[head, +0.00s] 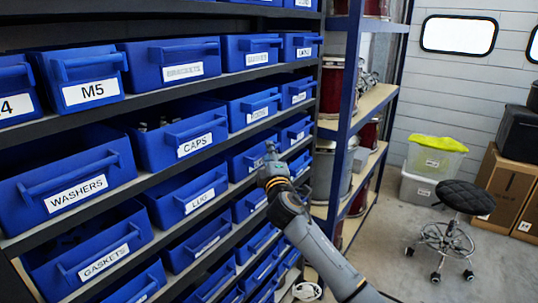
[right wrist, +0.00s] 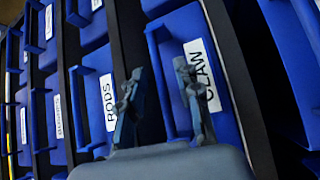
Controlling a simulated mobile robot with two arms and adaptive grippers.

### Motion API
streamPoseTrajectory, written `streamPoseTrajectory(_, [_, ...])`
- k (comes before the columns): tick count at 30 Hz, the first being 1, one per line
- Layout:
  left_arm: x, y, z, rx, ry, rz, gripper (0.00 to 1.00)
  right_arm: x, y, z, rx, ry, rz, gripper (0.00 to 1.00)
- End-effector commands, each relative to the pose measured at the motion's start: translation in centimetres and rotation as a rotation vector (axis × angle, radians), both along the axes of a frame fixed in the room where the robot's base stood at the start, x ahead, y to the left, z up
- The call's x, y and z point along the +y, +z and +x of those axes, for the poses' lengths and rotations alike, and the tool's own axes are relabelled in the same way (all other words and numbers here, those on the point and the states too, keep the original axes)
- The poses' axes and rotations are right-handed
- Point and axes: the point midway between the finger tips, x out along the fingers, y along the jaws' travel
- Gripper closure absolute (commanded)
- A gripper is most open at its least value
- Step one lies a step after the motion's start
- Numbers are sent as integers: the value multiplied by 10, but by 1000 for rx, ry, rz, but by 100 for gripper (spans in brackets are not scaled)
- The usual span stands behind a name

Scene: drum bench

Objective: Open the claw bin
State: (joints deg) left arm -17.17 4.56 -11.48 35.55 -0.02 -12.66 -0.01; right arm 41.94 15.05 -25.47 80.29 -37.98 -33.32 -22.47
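The claw bin (right wrist: 222,125) is a blue bin with a white CLAW label (right wrist: 208,78), partly covered by a finger in the right wrist view. Its bar handle (right wrist: 156,75) runs along its front. My right gripper (right wrist: 160,105) is open, with one finger on each side of the handle line. I cannot tell whether the fingers touch it. In the head view my right gripper (head: 270,160) is at the shelf front, hiding part of the bins behind it; the CLAW label is not readable there. My left gripper is not in view.
Rows of blue labelled bins fill the dark rack, including WASHERS (head: 70,185), CAPS (head: 180,138) and M5 (head: 85,75). The RODS bin (right wrist: 95,85) is beside the claw bin. An open shelf unit (head: 360,105) stands to the right. A stool (head: 465,196) is on clear floor.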

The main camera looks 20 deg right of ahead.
Motion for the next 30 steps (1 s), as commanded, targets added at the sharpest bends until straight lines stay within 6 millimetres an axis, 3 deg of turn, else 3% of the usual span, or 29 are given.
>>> streamPoseTrajectory(8, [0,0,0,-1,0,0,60,0,0,1,1,0,0,67])
streamPoseTrajectory(13, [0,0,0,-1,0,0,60,0,0,1,1,0,0,99])
streamPoseTrajectory(24, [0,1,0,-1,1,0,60,-1,0,0,1,-1,0,100])
streamPoseTrajectory(30, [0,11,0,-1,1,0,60,-13,0,-15,4,-1,0,100])
